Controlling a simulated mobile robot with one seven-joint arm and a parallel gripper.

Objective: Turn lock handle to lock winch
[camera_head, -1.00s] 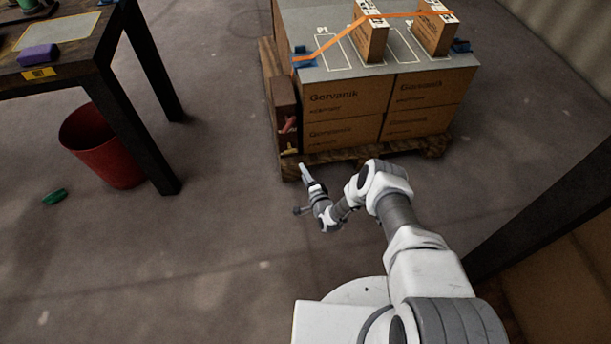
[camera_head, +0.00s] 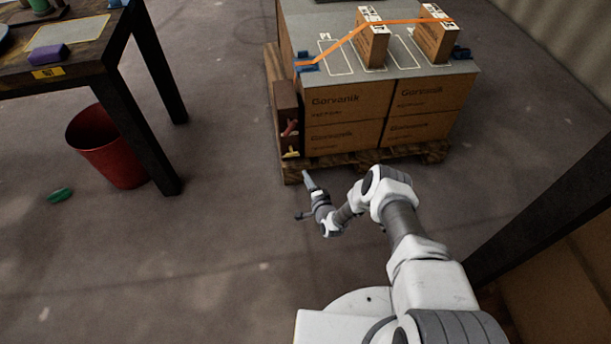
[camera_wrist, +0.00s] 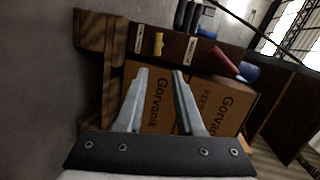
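A dark brown box (camera_head: 286,96) stands against the left side of the carton stack in the head view. On its face are a small yellow handle (camera_head: 291,154) low down and a red handle (camera_head: 289,128) above it. In the wrist view the yellow handle (camera_wrist: 158,44) sits between two white labels, and the red handle (camera_wrist: 222,62) sticks out to the right. Which one is the lock handle I cannot read. My gripper (camera_wrist: 160,74) is open and empty, its fingers pointing toward the box face, apart from both handles. It also shows in the head view (camera_head: 307,176), in front of the pallet.
Cartons (camera_head: 345,100) stand on a wooden pallet (camera_head: 400,155), under a grey top (camera_head: 330,62) with an orange strap (camera_head: 340,45). A dark table (camera_head: 110,60) and a red bin (camera_head: 105,150) stand left. Floor between bin and pallet is clear.

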